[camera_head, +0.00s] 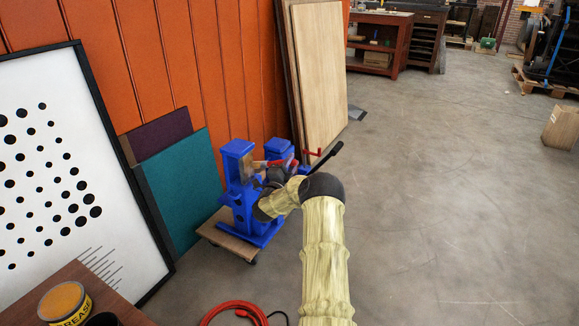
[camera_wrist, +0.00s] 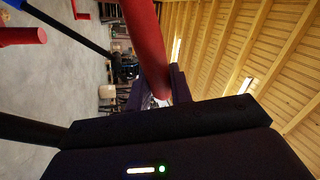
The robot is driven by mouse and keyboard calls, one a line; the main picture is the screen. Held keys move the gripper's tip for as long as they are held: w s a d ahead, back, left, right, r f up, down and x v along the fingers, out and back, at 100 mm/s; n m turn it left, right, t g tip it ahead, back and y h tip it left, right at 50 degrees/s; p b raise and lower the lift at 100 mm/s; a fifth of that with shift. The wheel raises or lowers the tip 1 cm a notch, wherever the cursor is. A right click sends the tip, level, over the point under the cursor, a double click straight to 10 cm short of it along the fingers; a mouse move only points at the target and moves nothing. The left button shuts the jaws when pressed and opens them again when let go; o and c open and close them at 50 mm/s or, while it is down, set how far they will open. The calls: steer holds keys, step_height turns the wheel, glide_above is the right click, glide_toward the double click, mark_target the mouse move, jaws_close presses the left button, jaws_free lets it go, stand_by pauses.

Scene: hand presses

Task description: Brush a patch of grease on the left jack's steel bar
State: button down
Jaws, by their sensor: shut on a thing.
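The blue jack (camera_head: 244,200) stands on a low wooden dolly beside the orange wall. Two blue uprights show, and my gripper and forearm cover part of the area between them. The bristles cannot be made out. The steel bar is not clearly visible, so I cannot tell whether the brush touches it. An open grease tin (camera_head: 66,304) with orange-brown contents stands on a table at the lower left.
A black lever (camera_head: 326,155) sticks out to the right of the jack. Wooden boards (camera_head: 318,85) and a dotted white panel (camera_head: 50,160) lean along the wall. A red cable (camera_head: 236,309) lies on the floor.

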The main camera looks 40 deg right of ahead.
steer(key=shift+r+p, duration=0.35)
steer(key=shift+r, duration=0.15)
steer(key=shift+s+a+p, duration=0.2)
steer(key=shift+a, duration=0.45)
steer(key=shift+s+a+p, duration=0.15)
steer(key=shift+s+a, duration=0.1)
steer(key=shift+a, duration=0.4)
steer(key=shift+s+a+p, duration=0.2)
steer(key=shift+a, duration=0.45)
steer(key=shift+r+p, duration=0.35)
steer(key=shift+r, duration=0.1)
steer(key=shift+d, duration=0.15)
